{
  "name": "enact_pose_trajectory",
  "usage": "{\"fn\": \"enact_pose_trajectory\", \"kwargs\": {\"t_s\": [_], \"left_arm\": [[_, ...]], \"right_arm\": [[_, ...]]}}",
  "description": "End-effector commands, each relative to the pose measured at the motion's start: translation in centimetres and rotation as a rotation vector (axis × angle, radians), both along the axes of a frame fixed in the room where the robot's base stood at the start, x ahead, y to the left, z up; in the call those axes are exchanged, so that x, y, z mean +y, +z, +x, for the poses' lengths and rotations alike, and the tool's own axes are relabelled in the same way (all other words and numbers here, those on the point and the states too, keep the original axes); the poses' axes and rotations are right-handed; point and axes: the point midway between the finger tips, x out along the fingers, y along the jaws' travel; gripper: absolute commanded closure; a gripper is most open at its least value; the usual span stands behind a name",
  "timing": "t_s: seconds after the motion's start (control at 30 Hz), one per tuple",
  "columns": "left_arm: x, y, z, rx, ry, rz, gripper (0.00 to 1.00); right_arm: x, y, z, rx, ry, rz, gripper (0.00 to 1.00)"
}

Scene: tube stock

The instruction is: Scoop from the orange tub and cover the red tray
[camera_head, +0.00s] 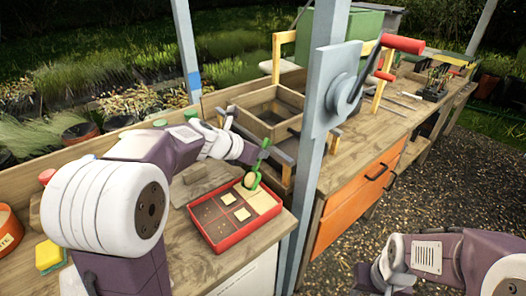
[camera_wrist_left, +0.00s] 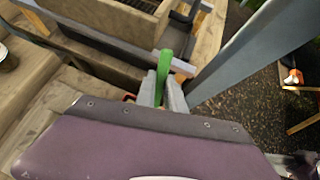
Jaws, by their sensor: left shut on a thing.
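My left gripper (camera_head: 256,156) is shut on the green handle of a scoop (camera_head: 251,181). The scoop hangs tilted over the back right part of the red tray (camera_head: 250,231), with pale material in its bowl. In the left wrist view the green handle (camera_wrist_left: 164,70) stands between the fingers (camera_wrist_left: 163,95); the bowl is hidden there. The orange tub (camera_head: 9,235) is cut off at the left edge. My right gripper (camera_head: 372,279) is low at the bottom right, away from the bench.
A grey-blue post (camera_head: 318,130) with a crank (camera_head: 352,88) rises right of the tray. A wooden box frame (camera_head: 268,118) stands behind it. A yellow sponge (camera_head: 49,256) lies near the tub. Bare bench top lies left of the tray.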

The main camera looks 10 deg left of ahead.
Motion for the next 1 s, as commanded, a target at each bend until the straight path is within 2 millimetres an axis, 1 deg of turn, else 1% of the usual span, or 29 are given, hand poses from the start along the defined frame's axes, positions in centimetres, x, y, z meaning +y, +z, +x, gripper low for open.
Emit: {"fn": "enact_pose_trajectory", "kwargs": {"t_s": [1.0], "left_arm": [[3.5, 0.0, -4.4, -0.001, 0.002, 0.001, 1.00]], "right_arm": [[0.0, -1.2, 0.0, 0.000, 0.000, 0.000, 0.64]]}}
